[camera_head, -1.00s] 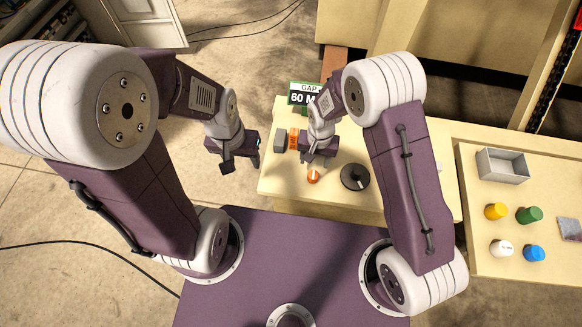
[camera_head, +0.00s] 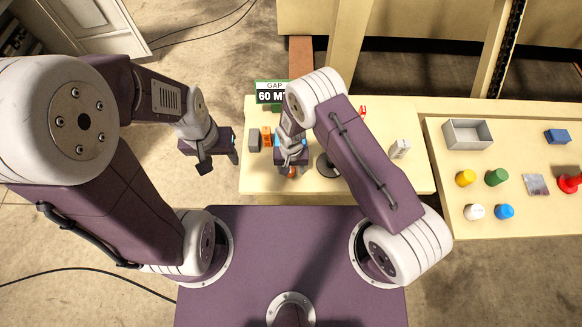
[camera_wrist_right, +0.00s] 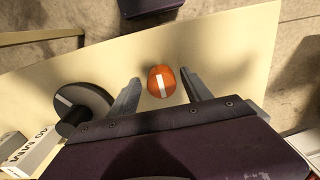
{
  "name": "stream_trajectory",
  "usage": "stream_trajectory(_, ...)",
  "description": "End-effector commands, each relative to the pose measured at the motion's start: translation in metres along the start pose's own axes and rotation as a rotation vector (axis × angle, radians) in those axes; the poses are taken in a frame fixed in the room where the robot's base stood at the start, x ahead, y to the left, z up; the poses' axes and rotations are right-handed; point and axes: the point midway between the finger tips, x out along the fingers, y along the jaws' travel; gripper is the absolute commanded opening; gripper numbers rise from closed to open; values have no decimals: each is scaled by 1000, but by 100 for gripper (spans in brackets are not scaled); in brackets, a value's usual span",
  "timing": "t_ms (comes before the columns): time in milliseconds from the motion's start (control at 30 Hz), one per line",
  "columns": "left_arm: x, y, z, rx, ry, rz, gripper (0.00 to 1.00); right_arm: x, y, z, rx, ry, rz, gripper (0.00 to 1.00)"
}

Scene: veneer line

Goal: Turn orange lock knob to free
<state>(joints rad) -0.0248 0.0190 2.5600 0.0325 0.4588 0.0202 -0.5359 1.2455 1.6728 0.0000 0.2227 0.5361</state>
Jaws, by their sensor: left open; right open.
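The orange lock knob (camera_wrist_right: 162,82) shows in the right wrist view as a round knob with a white line across its top. It sits on the cream table between the two fingers of my right gripper (camera_wrist_right: 160,90). The fingers are open, with a gap on each side of the knob. In the head view my right gripper (camera_head: 291,170) covers most of the knob; a bit of orange (camera_head: 292,174) shows under it. My left gripper (camera_head: 219,163) is open and empty, left of the table edge.
A black handwheel (camera_head: 327,166) stands right of the knob; it also shows in the right wrist view (camera_wrist_right: 92,100). Behind are a gap display (camera_head: 271,92) and orange and grey blocks. A side table holds a grey tray (camera_head: 467,134) and several coloured pegs.

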Motion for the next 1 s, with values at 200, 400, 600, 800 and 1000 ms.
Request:
stream_trajectory(200, 0, 0, 0, 0, 0, 0, 53, 0, 0, 0, 0, 0, 0, 27)
stream_trajectory(400, 0, 0, 0, 0, 0, 0, 53, 0, 0, 0, -1, 0, 0, 0)
stream_trajectory(600, 4, 0, 0, 0, 0, 0, 53, 0, 0, 0, -31, 0, 0, 0)
stream_trajectory(800, 13, 0, 1, 0, 0, 0, 53, 2, 0, 0, -138, 0, 0, 0)
stream_trajectory(1000, 26, 0, 3, 0, 0, 0, 53, 2, 0, 0, -313, 1, -1, 0)
